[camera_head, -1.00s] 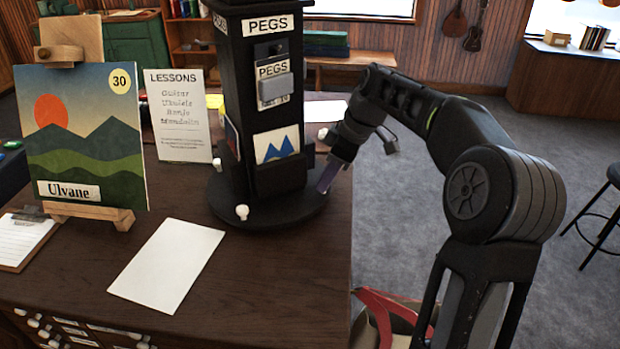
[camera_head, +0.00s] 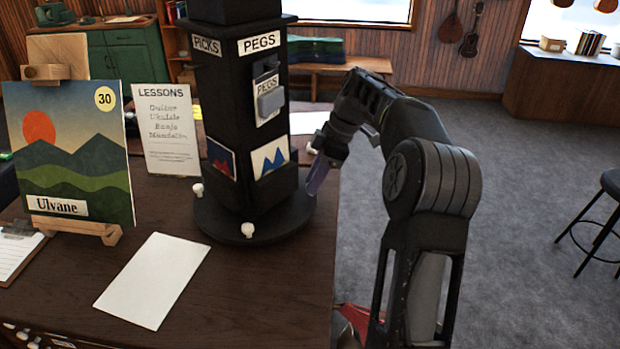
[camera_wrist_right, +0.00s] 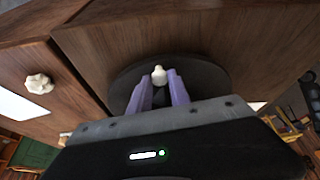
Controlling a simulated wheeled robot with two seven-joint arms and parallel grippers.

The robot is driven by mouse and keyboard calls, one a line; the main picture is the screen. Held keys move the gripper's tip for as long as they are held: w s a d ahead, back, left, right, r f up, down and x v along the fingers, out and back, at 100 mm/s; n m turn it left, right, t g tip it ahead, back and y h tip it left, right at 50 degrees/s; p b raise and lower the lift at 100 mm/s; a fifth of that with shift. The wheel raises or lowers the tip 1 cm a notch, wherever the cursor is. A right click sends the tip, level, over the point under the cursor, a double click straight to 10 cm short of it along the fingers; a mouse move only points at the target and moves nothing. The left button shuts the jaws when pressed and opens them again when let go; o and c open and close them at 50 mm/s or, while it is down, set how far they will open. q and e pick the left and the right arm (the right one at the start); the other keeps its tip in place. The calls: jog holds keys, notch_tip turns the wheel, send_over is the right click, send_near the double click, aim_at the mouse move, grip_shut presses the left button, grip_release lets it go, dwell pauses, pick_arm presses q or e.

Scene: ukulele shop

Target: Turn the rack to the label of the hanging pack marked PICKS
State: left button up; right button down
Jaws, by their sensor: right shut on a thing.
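The black rack (camera_head: 230,120) stands on a round base (camera_head: 285,222) on the counter. Its PEGS sign (camera_head: 260,44) and a hanging pack marked PEGS (camera_head: 268,98) are on the face turned to the right. A PICKS sign (camera_head: 207,44) shows at a slant on the left face; no pack marked PICKS shows there. White knobs stand on the base rim at the left (camera_head: 197,190) and front (camera_head: 247,230). My right gripper (camera_head: 318,178) is at the base's right side, its purple fingers shut on a white knob (camera_wrist_right: 159,75). My left gripper is out of view.
A landscape picture (camera_head: 75,150) on an easel and a LESSONS card (camera_head: 165,130) stand left of the rack. A white sheet (camera_head: 152,280) lies on the bare counter in front. A black stool (camera_head: 610,190) stands on the floor at far right.

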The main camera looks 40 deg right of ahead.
dwell(0.3)
jog(key=c, duration=1.2)
grip_release()
jog(key=shift+c, duration=0.2)
